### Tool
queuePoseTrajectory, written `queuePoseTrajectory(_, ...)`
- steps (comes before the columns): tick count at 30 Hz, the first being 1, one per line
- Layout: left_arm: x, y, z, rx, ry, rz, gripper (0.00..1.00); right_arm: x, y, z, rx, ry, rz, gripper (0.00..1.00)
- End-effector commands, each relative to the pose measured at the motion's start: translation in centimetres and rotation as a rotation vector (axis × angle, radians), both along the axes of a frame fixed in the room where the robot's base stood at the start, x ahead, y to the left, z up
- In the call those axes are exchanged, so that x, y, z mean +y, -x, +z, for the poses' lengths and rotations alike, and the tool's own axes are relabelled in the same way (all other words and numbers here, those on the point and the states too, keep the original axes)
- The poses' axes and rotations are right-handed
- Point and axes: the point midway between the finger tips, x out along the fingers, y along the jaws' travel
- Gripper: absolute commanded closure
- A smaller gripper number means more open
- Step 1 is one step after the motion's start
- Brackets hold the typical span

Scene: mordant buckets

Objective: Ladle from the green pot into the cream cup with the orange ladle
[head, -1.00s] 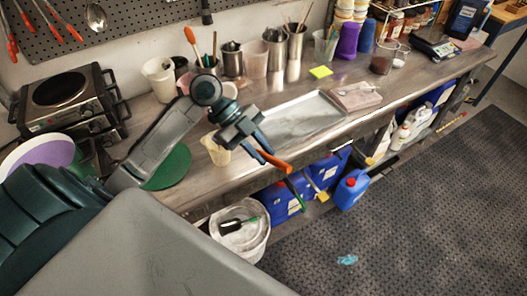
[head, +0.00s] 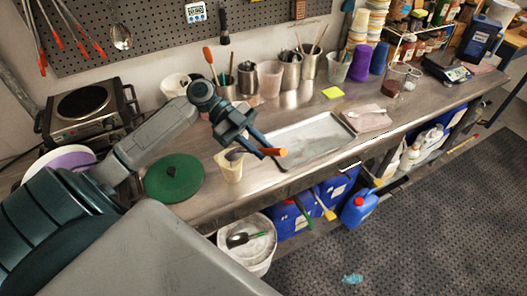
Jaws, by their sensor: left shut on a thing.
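My left gripper (head: 256,143) is shut on the orange ladle (head: 276,152), whose orange handle end sticks out past the fingers to the right. The cream cup (head: 229,169) stands on the bench just left of and below the gripper. A grey rounded piece, perhaps the ladle's bowl, shows at the cup's mouth; I cannot tell whether it is inside or above it. A dark green round lid with a knob (head: 175,180) lies left of the cup. I cannot make out the green pot for certain. My right gripper is not in view.
A metal tray (head: 307,138) lies right of the gripper on the steel bench (head: 215,203). A hot plate (head: 88,108) stands at the left. Several tool-filled containers line the back. A white bucket (head: 252,258) and a blue jug (head: 358,207) are below the front edge.

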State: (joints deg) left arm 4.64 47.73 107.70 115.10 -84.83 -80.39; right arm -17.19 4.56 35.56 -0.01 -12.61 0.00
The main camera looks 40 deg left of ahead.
Motion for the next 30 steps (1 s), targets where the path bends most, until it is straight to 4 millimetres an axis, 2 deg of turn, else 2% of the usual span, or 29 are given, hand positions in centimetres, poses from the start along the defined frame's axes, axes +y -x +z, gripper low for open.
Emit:
queuePoseTrajectory(16,3.2,-0.8,3.0,0.047,0.21,0.003,1.0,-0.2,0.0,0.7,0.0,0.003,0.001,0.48)
queuePoseTrajectory(30,6.8,-1.6,3.6,0.088,0.389,0.002,1.0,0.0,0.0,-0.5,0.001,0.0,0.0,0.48)
